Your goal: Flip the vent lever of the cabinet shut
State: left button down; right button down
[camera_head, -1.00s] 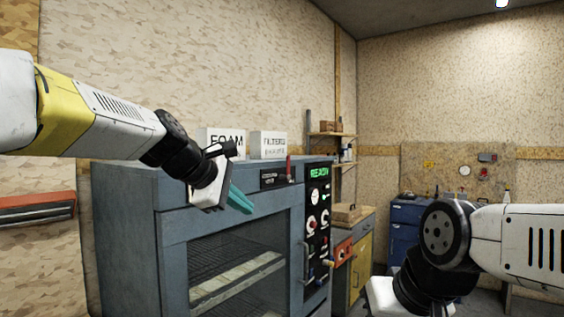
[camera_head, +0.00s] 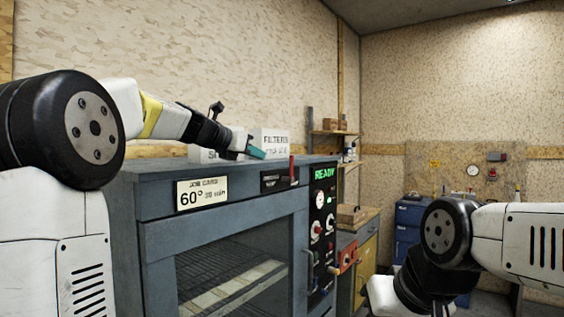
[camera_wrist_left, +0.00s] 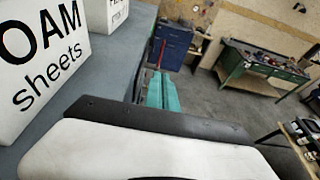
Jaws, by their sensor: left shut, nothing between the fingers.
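The grey-blue cabinet (camera_head: 150,238) has a glazed door and a black control panel that reads READY. Its vent lever (camera_head: 291,167) is a red handle standing upright at the right end of a small dark plate (camera_head: 275,181) on the upper front. The lever also shows in the left wrist view (camera_wrist_left: 162,54), just beyond the fingertips. My left gripper (camera_head: 257,152) is over the cabinet top, left of the lever in the head view; its teal fingers (camera_wrist_left: 162,93) are shut and empty. Of my right arm, a white end part shows at the lower edge; its fingertips are out of frame.
White boxes stand on the cabinet top: a FILTERS box (camera_head: 271,141) behind my left gripper, and a foam sheets box (camera_wrist_left: 42,62) close to the left wrist camera. A yellow-doored bench (camera_head: 366,268) and a blue drawer unit (camera_head: 409,216) stand farther right.

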aim_at(291, 163)
pick_arm(q)
jog(key=x, duration=0.8)
jog(key=r+x, duration=0.1)
jog(key=x, duration=0.4)
jog(key=shift+w+d+f, duration=0.1)
jog(key=shift+w+d, duration=0.25)
jog(key=shift+w, duration=0.1)
